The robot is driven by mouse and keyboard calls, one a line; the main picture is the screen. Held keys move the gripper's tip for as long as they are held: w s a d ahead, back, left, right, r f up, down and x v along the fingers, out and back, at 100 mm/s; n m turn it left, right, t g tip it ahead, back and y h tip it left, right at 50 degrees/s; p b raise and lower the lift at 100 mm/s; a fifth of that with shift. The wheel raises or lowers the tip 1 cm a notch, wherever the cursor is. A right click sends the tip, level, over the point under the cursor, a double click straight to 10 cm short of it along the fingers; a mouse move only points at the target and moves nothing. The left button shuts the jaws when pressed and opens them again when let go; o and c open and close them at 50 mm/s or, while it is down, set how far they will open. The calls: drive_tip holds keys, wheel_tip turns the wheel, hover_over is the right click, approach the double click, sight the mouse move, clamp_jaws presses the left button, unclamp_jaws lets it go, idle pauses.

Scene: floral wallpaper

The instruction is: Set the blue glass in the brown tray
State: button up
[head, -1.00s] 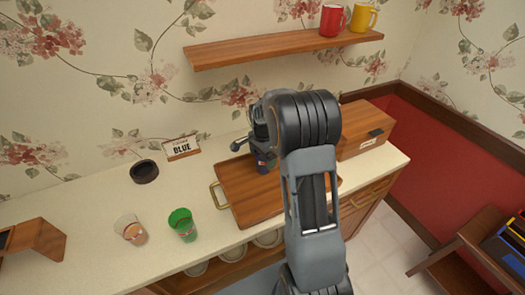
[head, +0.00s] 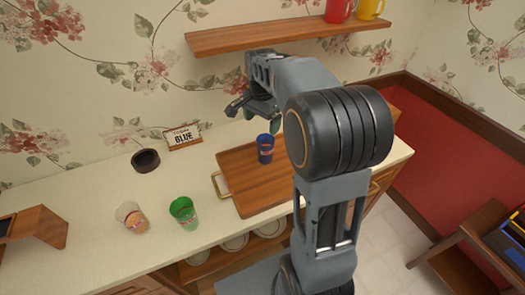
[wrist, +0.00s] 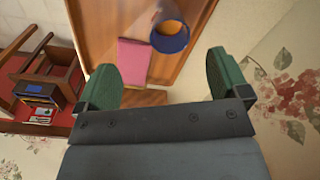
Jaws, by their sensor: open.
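The blue glass (head: 265,148) stands upright on the brown tray (head: 250,190), near its back edge. In the wrist view the blue glass (wrist: 170,37) shows its rim, with the tray (wrist: 100,25) around it. My gripper (head: 258,108) is above and behind the glass, apart from it. In the wrist view my gripper (wrist: 164,72) has its two green fingers spread wide with nothing between them. My arm hides the right part of the tray in the head view.
A green glass (head: 184,212) and a clear glass (head: 132,217) stand on the counter left of the tray. A dark round bowl (head: 146,160) and a sign reading BLUE (head: 183,137) are behind them. A wooden shelf (head: 270,37) with mugs hangs above.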

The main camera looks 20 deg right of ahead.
drive_tip(key=s+a+n+t, duration=0.2)
drive_tip(key=s+a+n, duration=0.2)
drive_tip(key=s+n, duration=0.2)
drive_tip(key=s+a+f+n+t, duration=0.1)
drive_tip(key=s+a+n, duration=0.3)
drive_tip(key=s+n, duration=0.3)
drive_tip(key=s, duration=0.4)
drive_tip(key=shift+s+f+t, duration=0.15)
drive_tip(key=shift+t, duration=0.25)
